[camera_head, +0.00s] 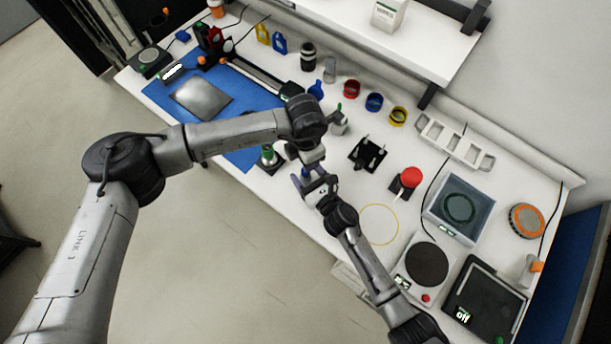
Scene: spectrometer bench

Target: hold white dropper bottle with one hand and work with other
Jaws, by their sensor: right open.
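A small pale bottle with a green tip (338,121) stands just right of my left wrist; I cannot tell for sure that it is the white dropper bottle. My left gripper (313,156) points down over the front part of the bench, and its fingers are too small and hidden to read. My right gripper (305,178) is open just below it in the picture, close to the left gripper, with nothing clear between its fingers. A dark stand with a green part (268,157) is left of both grippers.
A blue mat (245,95) with a metal plate lies at the left. Red, blue and yellow rings (375,102) line the back. A black holder (367,154) and red knob (411,177) stand right of the grippers. A hotplate (426,264) and glass-topped box (459,208) are farther right.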

